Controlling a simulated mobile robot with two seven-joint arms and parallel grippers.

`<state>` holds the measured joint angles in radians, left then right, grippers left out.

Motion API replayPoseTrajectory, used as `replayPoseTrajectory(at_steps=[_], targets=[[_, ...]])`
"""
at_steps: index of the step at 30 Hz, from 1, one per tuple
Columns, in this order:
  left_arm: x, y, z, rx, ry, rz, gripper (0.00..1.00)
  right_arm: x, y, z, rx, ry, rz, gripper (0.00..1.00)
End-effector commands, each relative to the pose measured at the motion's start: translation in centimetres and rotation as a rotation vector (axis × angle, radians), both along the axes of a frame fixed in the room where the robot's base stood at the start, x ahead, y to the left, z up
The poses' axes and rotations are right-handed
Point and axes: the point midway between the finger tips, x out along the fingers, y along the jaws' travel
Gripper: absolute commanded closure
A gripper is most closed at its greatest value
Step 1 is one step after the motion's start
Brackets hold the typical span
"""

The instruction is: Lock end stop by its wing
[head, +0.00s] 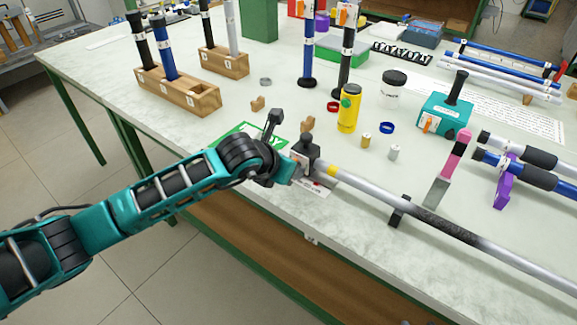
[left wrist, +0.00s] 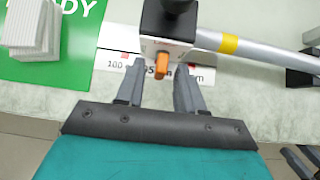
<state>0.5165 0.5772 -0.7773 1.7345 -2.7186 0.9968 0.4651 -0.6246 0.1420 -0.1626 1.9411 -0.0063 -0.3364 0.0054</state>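The end stop (head: 306,152) is a grey block with a black knob, at the near end of a silver rod (head: 365,184) with a yellow band. In the left wrist view the end stop (left wrist: 168,48) shows a red mark and a small orange wing (left wrist: 162,73) on its near side. My left gripper (head: 290,168) is at the table's front edge, close to the end stop. My right gripper is not in view.
The rod rests on a black support (head: 399,211). A printed scale label (left wrist: 120,63) lies below the end stop. A green card (left wrist: 65,45) lies left. A yellow bottle (head: 349,108), small cylinders and a teal box (head: 444,117) stand behind. Wooden rod racks (head: 178,92) are at back left.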

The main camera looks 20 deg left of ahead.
Motion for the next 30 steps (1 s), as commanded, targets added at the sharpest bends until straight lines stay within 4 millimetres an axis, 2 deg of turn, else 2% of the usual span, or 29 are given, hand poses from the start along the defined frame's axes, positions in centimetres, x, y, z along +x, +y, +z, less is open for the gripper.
replayPoseTrajectory(at_steps=[6, 11, 24, 30], targets=[[0.0, 0.0, 0.2, -0.002, -0.003, 0.001, 0.63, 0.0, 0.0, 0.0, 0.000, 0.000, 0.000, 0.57], [-0.9, 0.4, 1.1, -0.002, -0.003, 0.001, 0.63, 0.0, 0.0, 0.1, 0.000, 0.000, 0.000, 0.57], [-6.4, 2.2, 7.0, 0.000, -0.003, -0.001, 0.63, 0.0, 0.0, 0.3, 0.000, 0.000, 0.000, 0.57], [-8.1, 2.8, 8.7, 0.000, -0.001, -0.001, 0.63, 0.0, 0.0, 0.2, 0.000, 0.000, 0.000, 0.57]])
